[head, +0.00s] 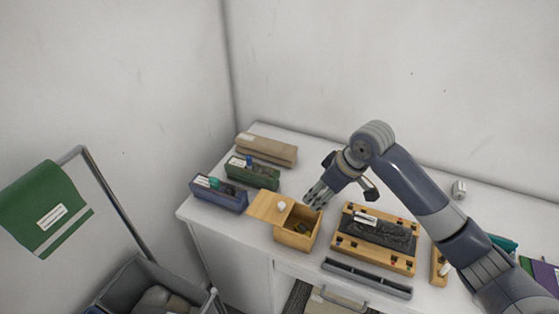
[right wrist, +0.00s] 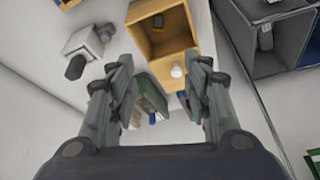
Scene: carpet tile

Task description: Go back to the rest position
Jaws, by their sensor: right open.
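My right gripper (head: 318,194) is above the white table near the wooden box, with its arm coming in from the right. In the right wrist view my right gripper (right wrist: 160,92) has its two fingers wide apart with nothing between them. The wooden box (head: 297,236) stands at the table's front edge. Its lid (head: 268,208) with a white knob lies to the left, and something dark is inside. The box also shows in the right wrist view (right wrist: 185,47). My left gripper is not in view.
A wooden frame (head: 345,247) with a dark pad lies right. A grey bin (head: 127,277) and green hanging cloth (head: 42,225) are at lower left.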

